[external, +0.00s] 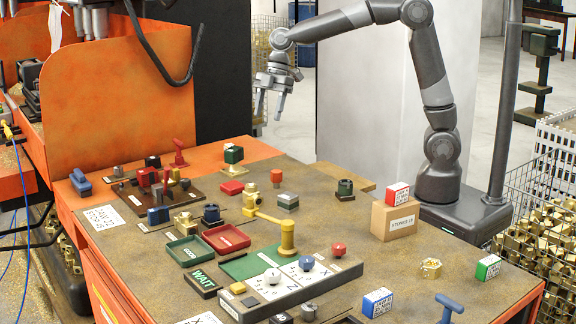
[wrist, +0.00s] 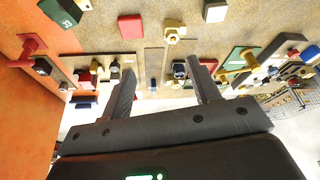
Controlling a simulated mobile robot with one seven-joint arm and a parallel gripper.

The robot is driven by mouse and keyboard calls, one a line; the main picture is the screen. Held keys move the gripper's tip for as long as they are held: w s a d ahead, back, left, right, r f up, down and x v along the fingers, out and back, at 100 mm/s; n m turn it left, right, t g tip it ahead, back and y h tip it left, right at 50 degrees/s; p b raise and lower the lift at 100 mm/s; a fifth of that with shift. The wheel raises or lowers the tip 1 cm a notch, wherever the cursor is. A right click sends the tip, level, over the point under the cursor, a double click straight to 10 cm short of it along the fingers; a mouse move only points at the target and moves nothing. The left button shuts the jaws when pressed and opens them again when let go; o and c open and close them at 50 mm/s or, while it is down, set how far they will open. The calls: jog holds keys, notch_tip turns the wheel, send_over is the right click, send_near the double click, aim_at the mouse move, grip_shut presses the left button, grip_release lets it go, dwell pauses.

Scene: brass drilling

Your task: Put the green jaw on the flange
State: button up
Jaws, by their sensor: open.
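My gripper (external: 269,114) is raised in the air beyond the table's back edge, open and empty, fingers pointing down. In the wrist view its two fingers (wrist: 160,66) are apart with nothing between them.
A red block (external: 232,187) lies in front of the green block. Green (external: 188,238) and red trays (external: 239,242), a yellow-handled brass fixture (external: 287,235) and a knob panel (external: 290,289) fill the middle. A cardboard box (external: 395,220) stands right. The right front has some bare table.

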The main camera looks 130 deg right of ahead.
jog(key=s+a+r+m+h, duration=0.1)
jog(key=s+a+r, duration=0.15)
jog(key=a, duration=0.75)
jog(key=s+a+r, duration=0.2)
jog(key=s+a, duration=0.2)
jog(key=a, duration=0.5)
jog(key=s+a+f+m+t, duration=0.1)
jog(key=s+a+f+m, duration=0.1)
jog(key=s+a, duration=0.9)
jog(key=s+f, duration=0.1)
jog(key=s, duration=0.2)
jog(key=shift+a+f+m+t, duration=0.15)
jog(key=shift+f+m+t, duration=0.15)
jog(key=shift+f+t, duration=0.1)
